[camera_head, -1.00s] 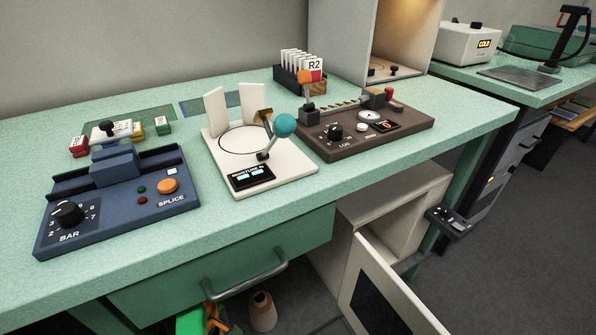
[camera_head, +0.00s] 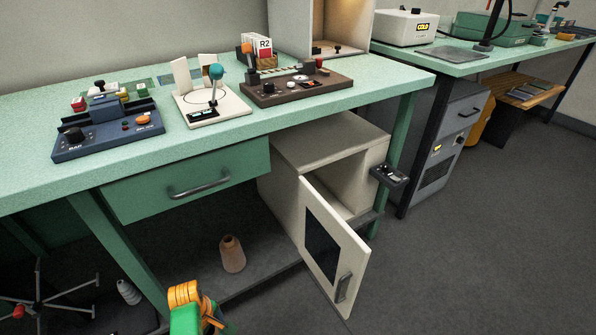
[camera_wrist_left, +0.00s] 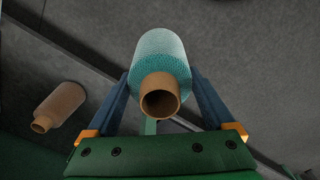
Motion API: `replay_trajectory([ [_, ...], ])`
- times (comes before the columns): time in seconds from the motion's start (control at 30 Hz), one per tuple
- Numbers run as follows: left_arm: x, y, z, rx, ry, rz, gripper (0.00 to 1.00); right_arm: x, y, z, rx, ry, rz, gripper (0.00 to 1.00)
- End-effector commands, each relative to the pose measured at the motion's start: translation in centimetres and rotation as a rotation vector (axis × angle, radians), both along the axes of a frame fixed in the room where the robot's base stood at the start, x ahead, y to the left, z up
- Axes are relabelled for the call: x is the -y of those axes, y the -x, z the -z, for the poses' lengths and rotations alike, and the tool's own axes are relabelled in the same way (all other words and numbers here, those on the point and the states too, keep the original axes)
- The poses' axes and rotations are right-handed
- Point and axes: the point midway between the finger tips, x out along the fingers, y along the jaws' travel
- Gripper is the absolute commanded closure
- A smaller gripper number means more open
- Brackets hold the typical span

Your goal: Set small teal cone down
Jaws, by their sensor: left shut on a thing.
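The small teal cone (camera_wrist_left: 160,50), a yarn cone with a brown core tube, is between the blue fingers of my left gripper (camera_wrist_left: 160,88) in the left wrist view. The gripper is shut on it, with the open tube end facing the camera. In the head view the orange and green left gripper (camera_head: 190,308) is at the bottom, in front of the bench's lower shelf. I cannot make out the teal cone there. My right gripper is not in view.
A tan cone (camera_head: 232,254) stands on the dark lower shelf (camera_head: 262,275) and also shows in the left wrist view (camera_wrist_left: 60,106). A white cone (camera_head: 128,291) is further left. An open cabinet door (camera_head: 332,247) juts out at the right. The green drawer (camera_head: 190,181) is above.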

Motion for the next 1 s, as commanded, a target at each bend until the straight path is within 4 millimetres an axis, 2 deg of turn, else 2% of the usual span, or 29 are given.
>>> replay_trajectory([
  [0.27,-2.5,-1.0,-0.6,0.000,-0.003,0.063,1.00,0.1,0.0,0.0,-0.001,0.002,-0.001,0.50],
  [0.47,-5.7,-2.0,-1.4,0.000,-0.005,0.137,1.00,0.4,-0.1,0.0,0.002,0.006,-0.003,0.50],
  [0.73,-12.3,-2.5,-3.2,-0.001,-0.004,0.239,1.00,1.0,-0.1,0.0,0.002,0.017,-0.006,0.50],
  [1.0,-18.9,-1.9,-5.6,0.000,-0.002,0.301,1.00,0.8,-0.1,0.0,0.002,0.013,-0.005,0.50],
])
